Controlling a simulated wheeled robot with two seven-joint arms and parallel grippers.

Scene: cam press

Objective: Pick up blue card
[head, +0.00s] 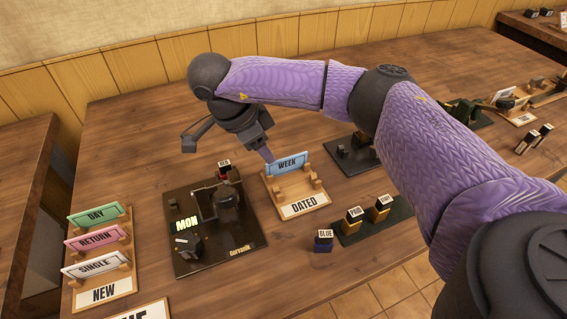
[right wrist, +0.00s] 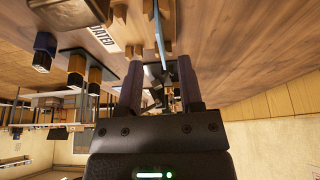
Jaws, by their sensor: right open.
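The blue card (head: 287,164), marked WEEK, stands upright in a wooden holder (head: 318,193) whose front plate reads DATED. My right gripper (head: 267,156) comes down from the upper left, with its fingertips close to the card's left end. In the right wrist view the gripper (right wrist: 160,88) is open, and the card (right wrist: 160,40) shows nearly edge-on as a thin blue strip just beyond and between the fingers. I see no clear contact with it. My left gripper is not in view.
A black press (head: 228,208) with a MON display stands left of the holder. Stamps marked BLUE (head: 323,242), PAID (head: 355,218) and another stand to the right. A NEW rack (head: 104,284) holds green, pink and white cards at far left. My right arm spans above the table.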

